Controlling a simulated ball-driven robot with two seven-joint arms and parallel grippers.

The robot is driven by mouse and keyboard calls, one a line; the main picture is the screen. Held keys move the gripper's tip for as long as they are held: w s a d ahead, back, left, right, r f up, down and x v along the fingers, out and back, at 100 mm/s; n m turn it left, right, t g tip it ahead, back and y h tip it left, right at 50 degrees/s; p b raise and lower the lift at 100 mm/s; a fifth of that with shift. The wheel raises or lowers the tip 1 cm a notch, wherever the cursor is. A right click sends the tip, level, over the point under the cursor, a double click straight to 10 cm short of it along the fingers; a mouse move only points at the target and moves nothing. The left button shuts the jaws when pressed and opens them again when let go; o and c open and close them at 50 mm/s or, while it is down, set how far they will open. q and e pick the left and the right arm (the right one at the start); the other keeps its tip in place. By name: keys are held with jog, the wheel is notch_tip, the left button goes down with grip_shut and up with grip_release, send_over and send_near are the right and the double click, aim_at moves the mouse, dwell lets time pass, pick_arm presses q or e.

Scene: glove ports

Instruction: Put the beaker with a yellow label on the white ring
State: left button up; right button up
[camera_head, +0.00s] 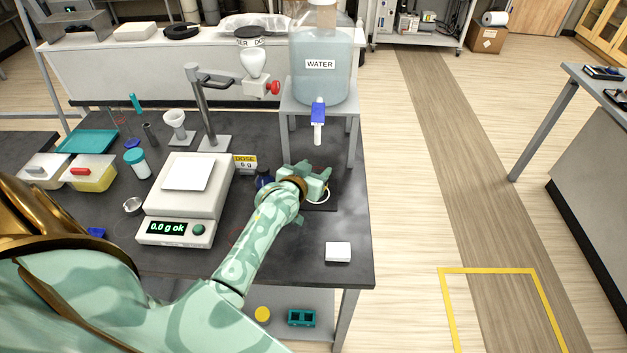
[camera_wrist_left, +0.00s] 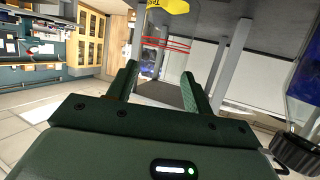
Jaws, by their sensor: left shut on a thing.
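The beaker with a yellow label (camera_wrist_left: 168,7) shows in the left wrist view as clear glass with red lines, between my fingers. My left gripper (camera_head: 320,179) is shut on it; the fingers also show in the left wrist view (camera_wrist_left: 160,75). In the head view the gripper hides the beaker. The white ring (camera_head: 325,194) lies on a dark mat near the bench's right side, partly hidden under the gripper. I cannot tell whether the beaker touches the ring. My right gripper is not in view.
A water tank (camera_head: 320,75) with a blue tap (camera_head: 318,112) stands on a grey stand (camera_head: 352,120) just behind the gripper. A dark blue bottle (camera_head: 263,178) is close left of the gripper. A scale (camera_head: 183,200) is further left. A white block (camera_head: 338,252) lies in front.

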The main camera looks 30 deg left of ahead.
pick_arm(q)
jog(key=shift+f, duration=1.35)
jog(key=shift+s+f, duration=0.1)
jog(key=o, duration=1.2)
jog(key=shift+s, duration=0.15)
jog(key=p+v, duration=0.2)
jog(key=v, duration=0.9)
jog(key=shift+s+d+r, duration=0.1)
jog(key=shift+s+r, duration=0.15)
jog(key=shift+s, duration=0.05)
